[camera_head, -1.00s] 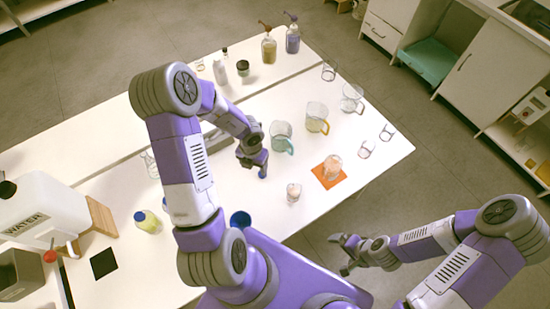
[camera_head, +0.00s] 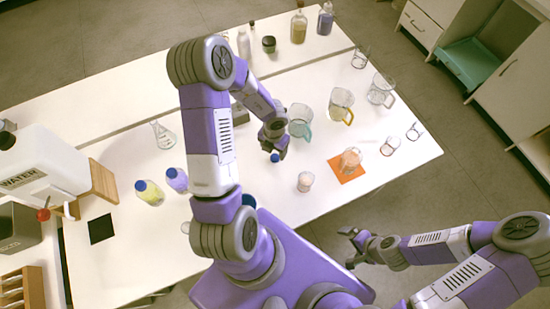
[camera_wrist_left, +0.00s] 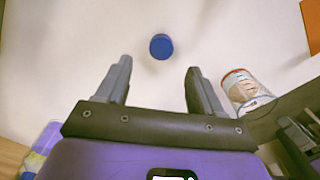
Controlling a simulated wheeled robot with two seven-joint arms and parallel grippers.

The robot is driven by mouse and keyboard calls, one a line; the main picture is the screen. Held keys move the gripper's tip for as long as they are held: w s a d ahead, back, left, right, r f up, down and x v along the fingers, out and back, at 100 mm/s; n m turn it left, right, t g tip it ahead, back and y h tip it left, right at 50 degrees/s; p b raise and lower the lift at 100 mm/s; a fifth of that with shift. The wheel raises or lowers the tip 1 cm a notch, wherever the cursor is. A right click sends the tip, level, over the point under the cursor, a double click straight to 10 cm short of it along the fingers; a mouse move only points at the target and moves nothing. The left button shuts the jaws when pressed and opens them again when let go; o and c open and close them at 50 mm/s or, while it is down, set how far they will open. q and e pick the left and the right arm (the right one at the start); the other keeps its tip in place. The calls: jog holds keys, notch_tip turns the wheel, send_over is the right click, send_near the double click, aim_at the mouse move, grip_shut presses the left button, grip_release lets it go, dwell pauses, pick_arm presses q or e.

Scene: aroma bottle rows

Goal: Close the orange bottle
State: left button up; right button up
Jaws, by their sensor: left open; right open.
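My left gripper (camera_head: 276,150) is open and empty, low over the middle of the table. A small round blue cap (camera_head: 275,158) shows at its fingertips in the head view. In the left wrist view a blue cap (camera_wrist_left: 161,46) lies ahead of the open fingers (camera_wrist_left: 158,82), apart from them. I cannot tell for sure which vessel is the orange bottle. A clear vessel with an orange rim (camera_wrist_left: 246,90) is beside the right finger in the wrist view. My right gripper (camera_head: 352,248) is open and empty, off the table's front edge.
An orange mat (camera_head: 360,172) bears a glass vessel. Yellow (camera_head: 149,193) and purple (camera_head: 176,180) bottles with blue caps stand left of my arm. Another blue round object (camera_head: 249,200) is partly hidden by my arm. Glass beakers (camera_head: 300,122) stand behind the gripper.

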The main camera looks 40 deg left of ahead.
aim_at(275, 157)
pick_arm(q)
jog(key=shift+f, duration=0.15)
jog(key=shift+f, duration=0.1)
jog(key=f+b, duration=0.1)
jog(key=f, duration=0.2)
jog(key=w+f+b, duration=0.1)
jog(key=f, duration=0.1)
jog(key=shift+f+b, duration=0.1)
jog(key=shift+b, duration=0.25)
jog(key=shift+s, duration=0.1)
jog(key=c, duration=1.2)
